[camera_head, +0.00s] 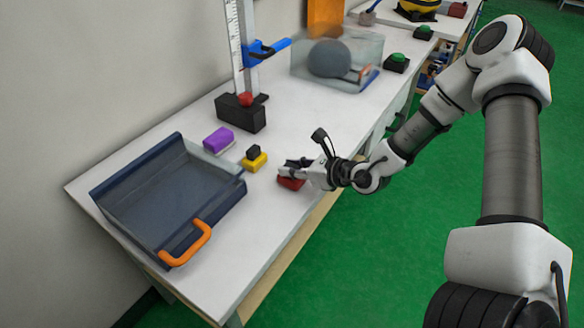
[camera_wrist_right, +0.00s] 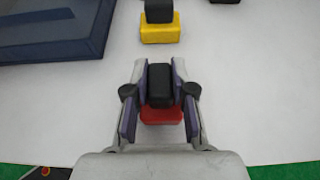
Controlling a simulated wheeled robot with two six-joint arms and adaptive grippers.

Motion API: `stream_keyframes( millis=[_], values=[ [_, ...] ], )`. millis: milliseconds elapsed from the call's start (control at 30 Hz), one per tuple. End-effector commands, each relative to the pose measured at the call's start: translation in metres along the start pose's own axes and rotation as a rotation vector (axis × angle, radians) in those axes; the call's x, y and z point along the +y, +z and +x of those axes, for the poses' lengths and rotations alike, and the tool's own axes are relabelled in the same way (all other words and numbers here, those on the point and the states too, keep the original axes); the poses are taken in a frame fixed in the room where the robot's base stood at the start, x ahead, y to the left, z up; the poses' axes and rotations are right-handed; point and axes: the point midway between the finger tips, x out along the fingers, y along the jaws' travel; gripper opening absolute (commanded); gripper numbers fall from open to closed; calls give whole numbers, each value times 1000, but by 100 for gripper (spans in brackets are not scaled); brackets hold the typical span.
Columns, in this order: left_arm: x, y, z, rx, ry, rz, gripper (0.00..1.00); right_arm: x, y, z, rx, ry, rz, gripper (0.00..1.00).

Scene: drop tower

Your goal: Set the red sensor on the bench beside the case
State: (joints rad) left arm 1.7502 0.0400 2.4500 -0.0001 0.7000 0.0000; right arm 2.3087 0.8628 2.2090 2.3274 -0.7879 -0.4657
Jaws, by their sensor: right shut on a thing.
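The red sensor (camera_head: 291,183), a red block with a black top, is near the front edge of the white bench (camera_head: 316,118). My right gripper (camera_head: 284,171) is shut on it; in the right wrist view the fingers (camera_wrist_right: 159,72) grip the black top (camera_wrist_right: 160,85), with the red base (camera_wrist_right: 161,115) below. Whether the base touches the bench is hard to tell. The case (camera_head: 168,200), a dark blue open box with an orange handle (camera_head: 187,243), stands to the left, apart from the sensor. My left gripper is out of view.
A yellow sensor (camera_head: 254,162) with a black top sits between the case and my gripper. A purple block (camera_head: 218,140) lies behind it. A drop stand (camera_head: 241,112) and a clear box with a grey ball (camera_head: 330,58) stand farther back.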

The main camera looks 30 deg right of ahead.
Motion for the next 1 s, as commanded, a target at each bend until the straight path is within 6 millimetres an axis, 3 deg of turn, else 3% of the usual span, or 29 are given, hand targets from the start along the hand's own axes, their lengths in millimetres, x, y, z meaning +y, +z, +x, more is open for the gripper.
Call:
stream_keyframes(
  millis=[33, 67, 100, 133, 467, 667, 933, 1000],
  values=[
    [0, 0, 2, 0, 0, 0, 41, 0, -3, 1, 0, 0, -1, 0],
    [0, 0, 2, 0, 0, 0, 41, 0, -3, 1, 0, 0, 0, 28],
    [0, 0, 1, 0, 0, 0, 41, 0, -2, 1, 0, 0, 0, 42],
    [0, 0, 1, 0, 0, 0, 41, 0, -2, 1, 0, 0, 0, 49],
    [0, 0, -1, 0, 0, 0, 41, 0, 1, -1, 0, 0, 0, 49],
    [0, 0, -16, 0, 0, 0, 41, -2, 6, -21, -1, -5, 7, 49],
    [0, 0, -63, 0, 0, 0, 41, 0, 11, -69, -3, -2, 10, 49],
    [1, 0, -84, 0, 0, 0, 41, -1, 14, -83, 0, -3, 10, 49]
  ],
)
